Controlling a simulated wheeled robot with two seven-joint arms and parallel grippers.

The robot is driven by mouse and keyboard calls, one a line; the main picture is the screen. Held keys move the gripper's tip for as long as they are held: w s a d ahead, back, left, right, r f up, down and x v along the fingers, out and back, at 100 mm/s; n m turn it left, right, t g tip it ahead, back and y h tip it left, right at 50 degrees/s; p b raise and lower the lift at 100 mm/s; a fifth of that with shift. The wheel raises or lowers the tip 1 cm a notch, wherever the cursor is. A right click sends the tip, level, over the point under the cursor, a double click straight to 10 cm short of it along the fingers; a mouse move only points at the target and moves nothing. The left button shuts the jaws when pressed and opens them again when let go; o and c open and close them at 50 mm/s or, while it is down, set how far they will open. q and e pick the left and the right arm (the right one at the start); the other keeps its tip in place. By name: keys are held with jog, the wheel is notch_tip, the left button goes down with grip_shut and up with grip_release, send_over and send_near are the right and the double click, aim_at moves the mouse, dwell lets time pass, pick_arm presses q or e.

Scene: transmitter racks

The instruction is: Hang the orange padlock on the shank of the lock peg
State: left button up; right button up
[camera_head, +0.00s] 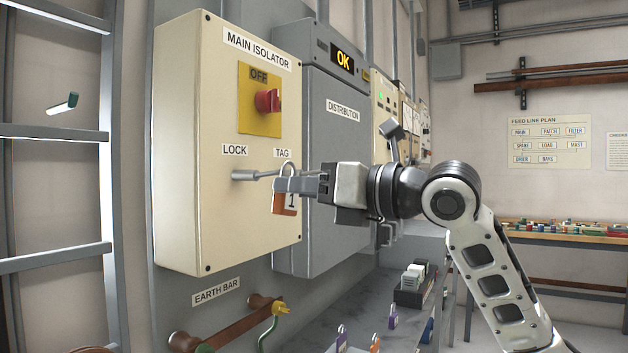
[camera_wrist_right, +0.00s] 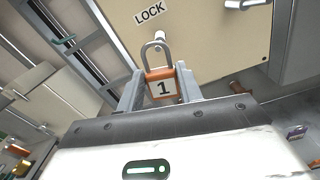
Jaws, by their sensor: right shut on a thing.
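My right gripper (camera_head: 290,187) is shut on the orange padlock (camera_head: 284,209), which bears a white label with a "1". The padlock hangs upright with its grey shackle (camera_head: 288,167) at the top. In the right wrist view, the padlock (camera_wrist_right: 162,86) sits between the two fingers, shackle pointing at the panel. The lock peg (camera_head: 252,175) stands out from the cream panel under the LOCK label. The shackle is at the peg's outer end; I cannot tell whether the shank passes through it. My left gripper is not in view.
The cream MAIN ISOLATOR box (camera_head: 225,215) has a red knob (camera_head: 267,100) above the peg. A grey DISTRIBUTION cabinet (camera_head: 340,140) stands beside it, behind my gripper. A bench (camera_head: 360,325) with other padlocks is below. A ladder (camera_head: 60,133) is at the left.

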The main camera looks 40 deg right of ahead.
jog(key=shift+p+x, duration=0.65)
jog(key=shift+x, duration=0.95)
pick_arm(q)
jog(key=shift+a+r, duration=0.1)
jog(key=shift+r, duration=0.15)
pick_arm(e)
jog(key=shift+w+a+f, duration=0.25)
jog(key=shift+w+f, duration=0.3)
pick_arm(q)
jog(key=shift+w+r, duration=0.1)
pick_arm(e)
jog(key=shift+f, duration=0.15)
jog(key=o, duration=1.2)
